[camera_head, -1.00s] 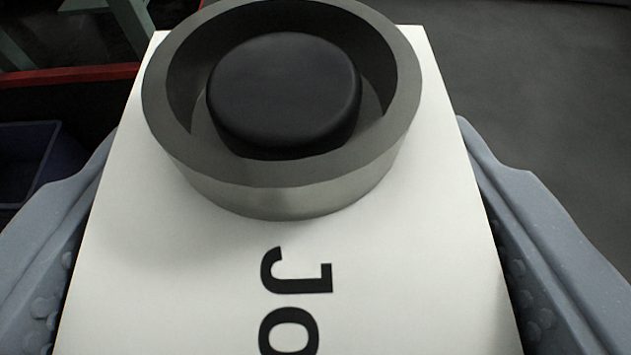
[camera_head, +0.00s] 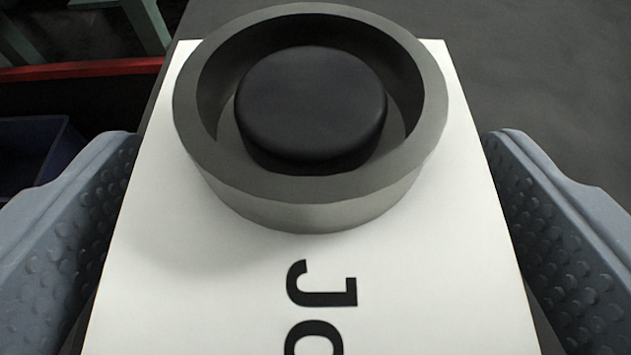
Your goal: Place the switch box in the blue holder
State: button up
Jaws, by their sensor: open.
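The switch box (camera_head: 200,235) fills the middle of the view, with a white top face, a grey ring collar (camera_head: 310,205) and a black round button (camera_head: 312,105) inside it. Black lettering shows below the ring and runs out of the frame. My gripper (camera_head: 310,165) is open, with one grey-blue studded finger on each side of the box. Gaps show between the fingers and the box sides near the fingertips; lower down I cannot tell whether they touch. A dark blue container (camera_head: 35,150), possibly the blue holder, is partly visible at the left edge.
A red edge (camera_head: 80,70) runs above the dark blue container at the left. Pale green legs (camera_head: 145,25) stand at the top left. Bare grey floor (camera_head: 550,80) lies at the right and beyond the box.

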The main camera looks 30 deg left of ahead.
jog(key=shift+r, duration=0.1)
jog(key=shift+s+d+r, duration=0.1)
jog(key=p+v, duration=0.2)
jog(key=v, duration=0.9)
jog(key=shift+s+d, duration=0.2)
jog(key=shift+s, duration=0.1)
jog(key=d+r+m+t+h, duration=0.15)
jog(key=d+r, duration=0.25)
jog(key=r, duration=0.4)
jog(key=w+d+r+m+t+h, duration=0.1)
jog(key=d+r+t+h, duration=0.15)
jog(key=d+r, duration=0.35)
jog(key=d+r+m+t+h, duration=0.1)
jog(key=d+r+m+h, duration=0.15)
jog(key=r, duration=0.65)
jog(key=s+d+r+m, duration=0.1)
jog(key=s+r, duration=1.2)
jog(key=r, duration=0.2)
jog(key=shift+s+d+m+g+h, duration=0.35)
jog(key=shift+s+m+g+h, duration=0.05)
jog(key=shift+h, duration=0.05)
